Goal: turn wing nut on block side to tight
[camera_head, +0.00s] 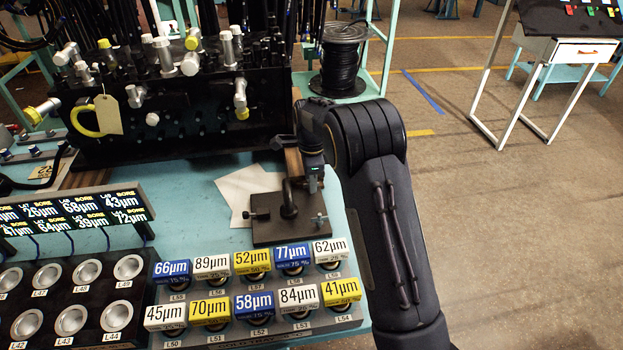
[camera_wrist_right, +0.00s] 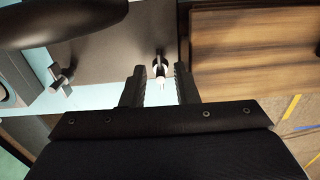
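A dark brown block (camera_head: 283,232) lies on the teal bench and carries a black bent pipe. It also shows in the right wrist view (camera_wrist_right: 110,55). A small wing nut (camera_head: 319,218) sits at its right side in the head view, and another (camera_head: 256,215) at its left. In the right wrist view one wing nut (camera_wrist_right: 160,70) lies between the fingers near their tips, with a gap on each side. A second one (camera_wrist_right: 62,76) is farther left. My right gripper (camera_head: 313,188) points down above the block's right side. Its fingers (camera_wrist_right: 159,84) are open and empty. My left gripper is out of view.
Numbered labelled fittings (camera_head: 252,262) stand in front of the block. A black rack (camera_head: 190,120) with hoses and a yellow-handled tag is behind. A black hose spool (camera_head: 342,60) stands at the back. White paper (camera_head: 240,190) lies left of the block.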

